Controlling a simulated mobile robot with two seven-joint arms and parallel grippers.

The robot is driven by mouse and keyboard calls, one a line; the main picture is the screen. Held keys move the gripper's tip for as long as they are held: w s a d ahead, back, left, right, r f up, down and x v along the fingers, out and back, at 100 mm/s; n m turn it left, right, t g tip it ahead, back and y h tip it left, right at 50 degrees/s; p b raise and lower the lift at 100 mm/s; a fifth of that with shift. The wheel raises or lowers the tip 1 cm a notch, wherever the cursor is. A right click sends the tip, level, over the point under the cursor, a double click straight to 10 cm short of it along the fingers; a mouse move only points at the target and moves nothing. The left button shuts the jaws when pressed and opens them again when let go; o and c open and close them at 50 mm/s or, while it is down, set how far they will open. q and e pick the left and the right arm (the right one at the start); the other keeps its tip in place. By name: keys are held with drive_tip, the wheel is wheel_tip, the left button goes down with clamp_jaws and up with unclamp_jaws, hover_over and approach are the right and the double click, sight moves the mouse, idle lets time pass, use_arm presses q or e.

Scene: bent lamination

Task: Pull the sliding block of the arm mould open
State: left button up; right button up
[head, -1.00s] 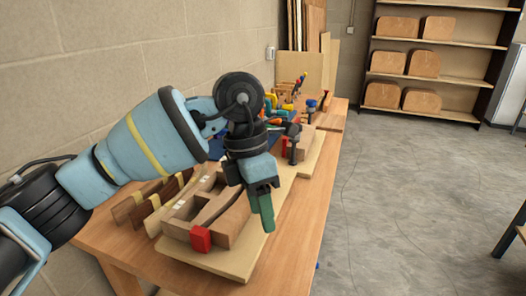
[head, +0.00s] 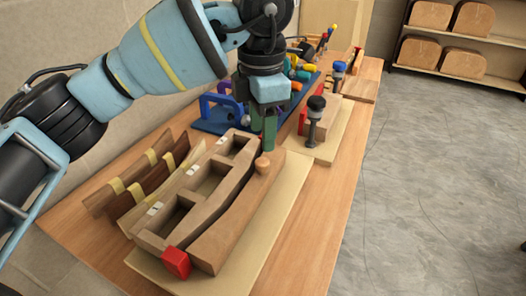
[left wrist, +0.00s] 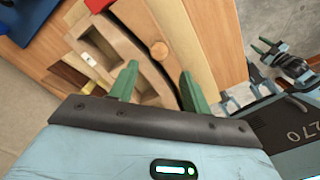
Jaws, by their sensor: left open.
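The arm mould lies on a pale board on the bench. Its fixed part (head: 163,221) is a wooden frame with several open pockets. Its sliding block (head: 224,232) is a long curved wooden piece along the right side, with a round wooden knob (head: 262,164) on top. A thin dark gap runs between the two. My left gripper (head: 263,132) is open and empty, above and beyond the knob. In the left wrist view, the knob (left wrist: 159,48) shows beyond the open green fingers (left wrist: 158,85). My right gripper (left wrist: 265,46) seems to show small at the right there.
A red block (head: 176,262) sits at the mould's near end. Curved wood strips (head: 150,180) lie to its left. A black-topped clamp (head: 314,122) and a blue rack of tools (head: 215,119) stand farther back. Bare bench (head: 315,235) lies to the right.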

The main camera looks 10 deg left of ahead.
sight(262, 161)
use_arm(q)
wheel_tip(262, 161, down, 7)
drive_tip(key=shift+w+r, duration=0.1)
idle(0.4)
clamp_jaws()
